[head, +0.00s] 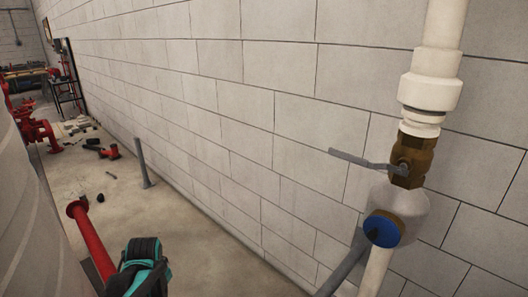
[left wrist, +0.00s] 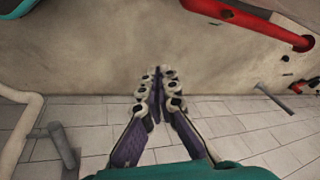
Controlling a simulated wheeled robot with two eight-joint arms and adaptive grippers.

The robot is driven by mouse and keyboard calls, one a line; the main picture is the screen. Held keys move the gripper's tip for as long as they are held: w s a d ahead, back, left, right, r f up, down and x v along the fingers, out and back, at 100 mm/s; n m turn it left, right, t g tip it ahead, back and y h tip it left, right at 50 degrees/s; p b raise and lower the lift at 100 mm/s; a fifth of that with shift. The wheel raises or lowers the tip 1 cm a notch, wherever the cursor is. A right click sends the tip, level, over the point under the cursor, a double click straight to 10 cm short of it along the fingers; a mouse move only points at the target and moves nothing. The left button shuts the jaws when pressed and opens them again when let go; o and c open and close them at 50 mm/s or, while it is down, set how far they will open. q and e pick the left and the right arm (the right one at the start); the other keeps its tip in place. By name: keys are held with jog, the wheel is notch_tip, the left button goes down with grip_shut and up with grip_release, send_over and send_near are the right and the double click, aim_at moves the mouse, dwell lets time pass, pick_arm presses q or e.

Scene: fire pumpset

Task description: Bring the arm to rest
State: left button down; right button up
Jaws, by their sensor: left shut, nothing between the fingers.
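My left gripper (left wrist: 157,80) shows in the left wrist view with its two purple-and-white fingers together and nothing between them. It hangs over the floor and the pale block wall, touching nothing that I can see. A black and teal part of my arm shows at the bottom of the head view, beside a red pipe. The fingers are out of sight in the head view. My right gripper is in neither view.
A white pipe (head: 432,88) with a brass valve (head: 411,160), a grey lever (head: 362,161) and a blue-faced fitting (head: 383,229) stands at right by the block wall (head: 235,110). A red pipe (head: 92,240) is at lower left. A grey post (head: 143,165) rises from the floor.

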pick_arm(q)
jog(key=s+d+r+n+t+h, duration=0.1)
jog(key=s+d+r+n+t, duration=0.2)
jog(key=s+d, duration=0.9)
jog(key=shift+s+d+r+t+h, duration=0.25)
jog(key=shift+s+r+t+h, duration=0.2)
jog(key=shift+s+r, duration=0.55)
